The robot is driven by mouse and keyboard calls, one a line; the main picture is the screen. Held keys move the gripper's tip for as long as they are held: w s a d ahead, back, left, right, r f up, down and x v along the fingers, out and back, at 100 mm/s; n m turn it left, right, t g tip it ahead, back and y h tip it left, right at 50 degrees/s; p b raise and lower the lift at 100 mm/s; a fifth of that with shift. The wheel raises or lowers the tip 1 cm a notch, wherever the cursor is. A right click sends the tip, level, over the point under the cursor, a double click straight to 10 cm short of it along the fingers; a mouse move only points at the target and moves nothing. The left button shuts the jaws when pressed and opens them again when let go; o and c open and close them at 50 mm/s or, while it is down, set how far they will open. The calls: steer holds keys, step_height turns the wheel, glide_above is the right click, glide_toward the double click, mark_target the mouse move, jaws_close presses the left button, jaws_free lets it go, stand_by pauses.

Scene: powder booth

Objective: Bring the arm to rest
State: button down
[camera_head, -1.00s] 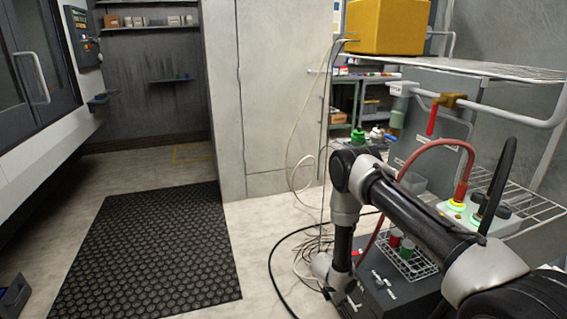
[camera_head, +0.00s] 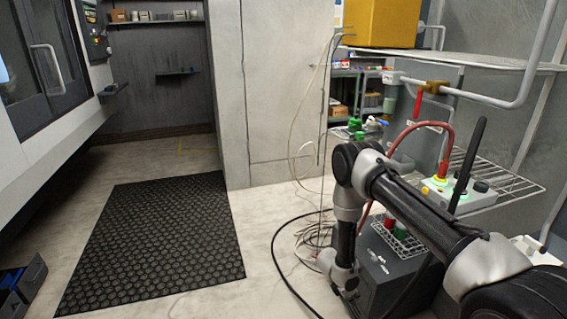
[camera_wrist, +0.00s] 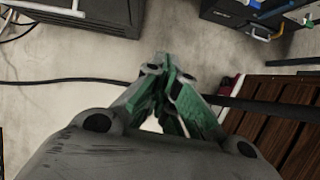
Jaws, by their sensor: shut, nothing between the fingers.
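My arm shows at the right of the head view, bent at the elbow, with its forearm hanging down in front of the shelving. In the wrist view my gripper (camera_wrist: 168,75) has its green-sided fingers together at the tips, with nothing between them. It points over bare pale floor, and no object touches the fingertips. In the head view the gripper's fingers are too small and hidden to make out at the bottom of the hanging wrist.
A dark box (camera_head: 385,275) with a wire basket (camera_head: 398,241) stands beside my arm. Loose cables (camera_head: 283,262) lie on the floor. A wire shelf (camera_head: 510,185) holds a lit button box (camera_head: 440,187).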

steer(key=s+d+r+m+g, duration=0.15)
steer(key=d+r+m, duration=0.25)
steer(key=r, duration=0.7)
steer(key=s+d+r+m+g+h, duration=0.1)
steer(key=s+d+r+m, duration=0.2)
steer(key=r, duration=0.9)
steer(key=s+d+r+m+g, duration=0.15)
steer(key=d+r+m, duration=0.25)
steer(key=r, duration=0.7)
steer(key=s+r+m+t+y, duration=0.2)
steer(key=s+r+m, duration=0.1)
steer(key=s+r, duration=0.4)
steer(key=s+a+r+m+t+y, duration=0.1)
steer(key=s+r, duration=0.6)
steer(key=r, duration=0.7)
steer(key=s+r+m+t+y, duration=0.3)
steer(key=s+r, duration=0.4)
steer(key=r, duration=0.4)
steer(key=m+t, duration=0.1)
steer(key=m, duration=0.1)
steer(key=shift+a+m+t+y, duration=0.15)
steer(key=shift+m+t+y, duration=0.15)
